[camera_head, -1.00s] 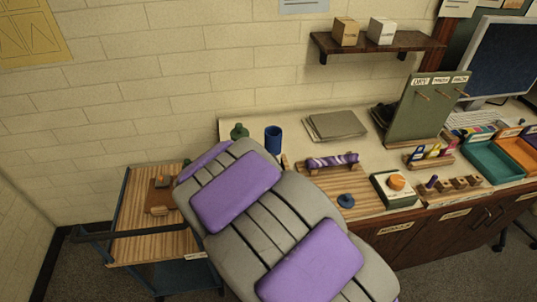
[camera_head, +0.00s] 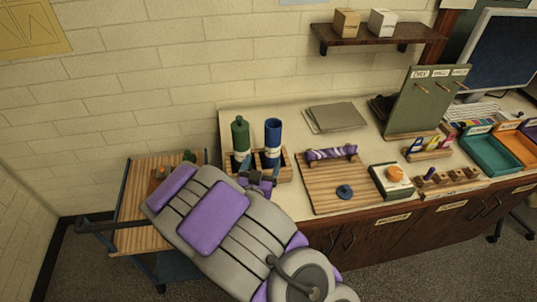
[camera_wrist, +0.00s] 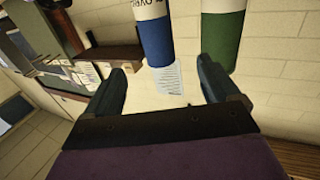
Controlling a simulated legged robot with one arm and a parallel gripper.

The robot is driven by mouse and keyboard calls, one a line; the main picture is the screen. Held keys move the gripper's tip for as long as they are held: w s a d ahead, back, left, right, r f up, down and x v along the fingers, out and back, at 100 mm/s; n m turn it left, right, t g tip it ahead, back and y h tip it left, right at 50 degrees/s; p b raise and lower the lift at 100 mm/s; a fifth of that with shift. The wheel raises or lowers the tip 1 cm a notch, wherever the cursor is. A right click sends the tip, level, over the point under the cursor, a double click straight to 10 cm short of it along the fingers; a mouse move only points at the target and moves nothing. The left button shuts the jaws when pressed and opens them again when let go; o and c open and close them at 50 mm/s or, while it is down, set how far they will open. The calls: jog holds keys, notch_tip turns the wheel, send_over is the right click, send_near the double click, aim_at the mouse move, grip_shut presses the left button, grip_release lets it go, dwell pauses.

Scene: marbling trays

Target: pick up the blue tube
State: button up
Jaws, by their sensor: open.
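The blue tube (camera_head: 273,133), with a white label, stands upright in a wooden holder (camera_head: 285,174) at the table's left end. In the wrist view the blue tube (camera_wrist: 156,42) shows at the top, its end in line with the gap between my fingers. My gripper (camera_head: 259,174) is open and empty in front of the holder, low beside the tube. In the wrist view my gripper (camera_wrist: 162,68) has its dark fingers spread wide. I cannot tell how far the tube is from the fingertips. The holder's front is partly hidden by my gripper.
A green tube (camera_head: 240,131) stands close to the left of the blue one; it also shows in the wrist view (camera_wrist: 222,42). A wooden board (camera_head: 318,193) with a purple patterned roll (camera_head: 331,153) lies to the right. A wooden cart (camera_head: 133,208) stands at left.

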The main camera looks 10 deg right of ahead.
aim_at(274, 139)
jog(key=b+x, duration=0.1)
jog(key=x, duration=0.1)
jog(key=b+x, duration=0.1)
jog(key=x, duration=0.2)
jog(key=b+x, duration=0.1)
jog(key=x, duration=0.2)
jog(key=shift+a+r+b, duration=0.1)
jog(key=shift+a+b, duration=0.2)
jog(key=w+d, duration=0.3)
jog(key=shift+d+b, duration=0.2)
jog(key=shift+b, duration=0.1)
jog(key=w, duration=0.1)
jog(key=w+b, duration=0.1)
jog(key=w, duration=0.1)
jog(key=shift+w+a+r, duration=0.2)
jog(key=shift+w+r, duration=0.05)
jog(key=shift+w, duration=0.05)
jog(key=shift+w+d, duration=0.25)
jog(key=shift+w, duration=0.05)
jog(key=shift+w+d, duration=0.15)
jog(key=shift+d, duration=0.55)
jog(key=shift+a, duration=0.6)
jog(key=c, duration=0.6)
jog(key=shift+d, duration=0.4)
jog(key=c, duration=0.8)
jog(key=shift+a, duration=0.1)
jog(key=shift+c, duration=0.2)
